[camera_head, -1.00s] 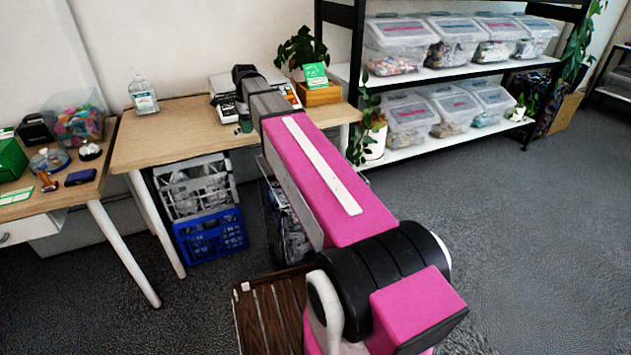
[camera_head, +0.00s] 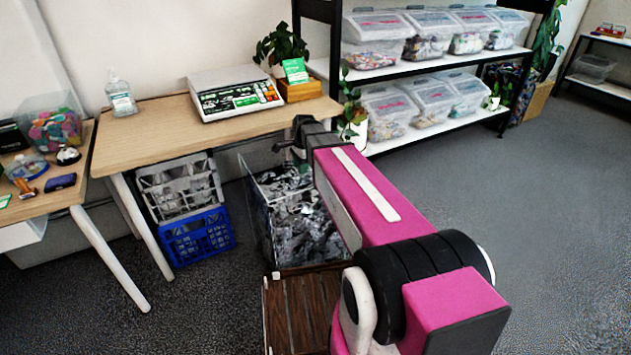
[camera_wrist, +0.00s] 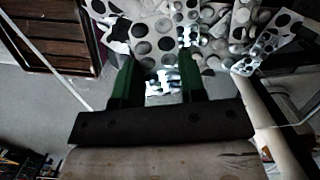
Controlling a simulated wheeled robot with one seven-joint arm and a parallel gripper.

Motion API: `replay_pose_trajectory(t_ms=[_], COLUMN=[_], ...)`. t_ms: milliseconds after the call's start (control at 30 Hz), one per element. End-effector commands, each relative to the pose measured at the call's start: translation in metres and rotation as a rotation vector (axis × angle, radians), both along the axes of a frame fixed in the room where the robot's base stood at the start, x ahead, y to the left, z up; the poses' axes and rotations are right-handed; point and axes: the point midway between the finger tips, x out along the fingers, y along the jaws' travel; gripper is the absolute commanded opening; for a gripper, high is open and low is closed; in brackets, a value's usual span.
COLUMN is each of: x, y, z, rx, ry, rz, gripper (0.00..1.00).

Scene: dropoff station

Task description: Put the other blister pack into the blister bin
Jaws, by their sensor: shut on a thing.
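The blister bin (camera_head: 256,212) is a clear open container on the floor beside the table, heaped with silvery blister packs. My gripper (camera_head: 283,148) is above the bin's back part in the head view. In the wrist view, my gripper's green fingers (camera_wrist: 157,68) are shut on a pale blister pack (camera_wrist: 163,88) that shows between them. Many blister packs lie beyond the fingers, so the outline of the held one is hard to make out. The held pack cannot be made out in the head view.
The wooden table (camera_head: 150,127) carries a scale (camera_head: 232,90), a sanitizer bottle (camera_head: 120,97) and a plant on a wooden box. A white crate (camera_head: 180,188) sits on a blue crate (camera_head: 198,237) under it. A shelf with clear tubs (camera_head: 392,112) stands behind. The right floor is clear.

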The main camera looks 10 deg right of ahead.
Motion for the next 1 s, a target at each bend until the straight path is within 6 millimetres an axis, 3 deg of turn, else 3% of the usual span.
replay_pose_trajectory(t_ms=[200,400,667,1000], x=[0.019,0.031,0.033,0.033], y=[-0.042,-0.072,-0.081,-0.081], z=[-0.028,-0.046,-0.057,-0.092], rx=[0.0,0.0,0.0,0.0], ry=[0.0,0.0,0.0,0.0], rz=[-0.003,-0.003,0.0,-0.001], gripper=[0.16,0.16,0.16,0.16])
